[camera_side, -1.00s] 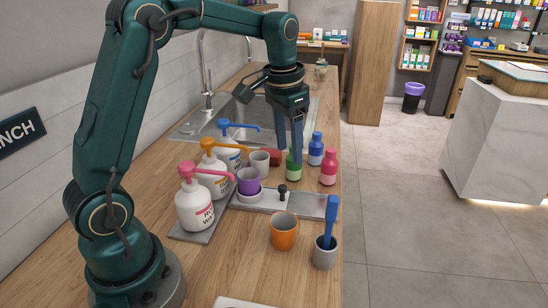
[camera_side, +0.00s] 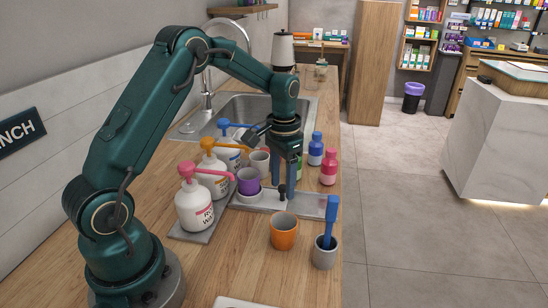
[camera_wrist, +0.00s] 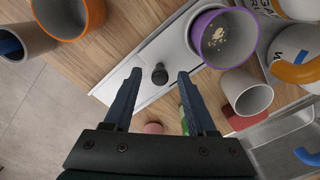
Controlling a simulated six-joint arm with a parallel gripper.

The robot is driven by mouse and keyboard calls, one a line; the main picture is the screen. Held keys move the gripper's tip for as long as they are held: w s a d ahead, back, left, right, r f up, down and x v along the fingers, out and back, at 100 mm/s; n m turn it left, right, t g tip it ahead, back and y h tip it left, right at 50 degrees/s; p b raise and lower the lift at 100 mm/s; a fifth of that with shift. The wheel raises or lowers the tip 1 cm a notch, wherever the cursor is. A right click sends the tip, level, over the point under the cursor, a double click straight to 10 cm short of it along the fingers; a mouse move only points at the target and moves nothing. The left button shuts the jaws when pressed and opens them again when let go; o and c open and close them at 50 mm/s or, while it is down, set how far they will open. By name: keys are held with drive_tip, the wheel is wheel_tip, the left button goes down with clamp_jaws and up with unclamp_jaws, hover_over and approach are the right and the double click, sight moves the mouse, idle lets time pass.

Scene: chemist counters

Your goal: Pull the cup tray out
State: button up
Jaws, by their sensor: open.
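The cup tray (camera_side: 310,206) is a flat silver-grey tray on the wooden counter. A black knob (camera_side: 282,192) stands up from it. The purple cup (camera_side: 248,181) sits in a white holder at the tray's left end. My gripper (camera_side: 287,188) points down over the tray, close to the knob. In the wrist view, the knob (camera_wrist: 159,74) shows between the tips of my open fingers (camera_wrist: 155,73), apart from both. The tray (camera_wrist: 135,70) runs diagonally behind them, with the purple cup (camera_wrist: 224,37) at upper right.
Pump bottles (camera_side: 195,205) stand left of the tray. An orange cup (camera_side: 284,231) and a grey cup (camera_side: 325,252) holding a blue tool stand in front. A white-grey cup (camera_side: 259,162), blue bottle (camera_side: 316,150) and pink bottle (camera_side: 328,168) stand behind. The front counter is partly clear.

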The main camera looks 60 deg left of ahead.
drive_tip(key=shift+c, duration=0.4)
clamp_jaws()
drive_tip(key=shift+r, duration=0.1)
idle(0.8)
